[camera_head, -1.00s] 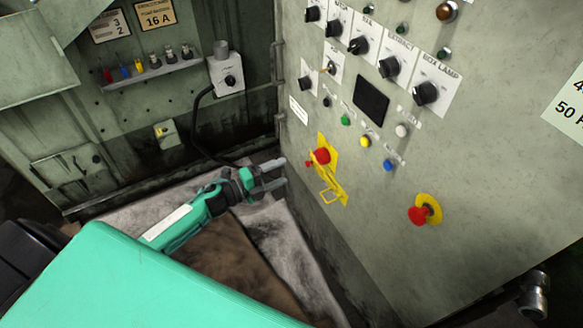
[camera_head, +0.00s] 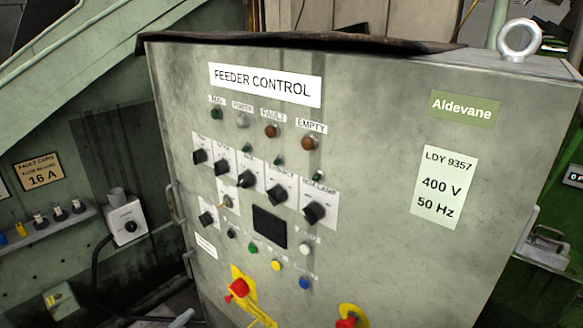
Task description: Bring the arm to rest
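Only a pale grey tip, likely a finger of my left gripper (camera_head: 181,318), shows at the bottom edge of the head view. It is left of and below the red emergency button (camera_head: 238,288) on its yellow plate. The rest of that gripper and its arm is below the picture, so its opening cannot be seen. My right gripper is not in view.
The grey feeder control cabinet (camera_head: 375,150) fills the middle, with knobs, lamps and a dark screen (camera_head: 270,227). A second red button (camera_head: 347,321) is at the bottom. A grey switch box (camera_head: 126,222) with a black cable is on the left wall.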

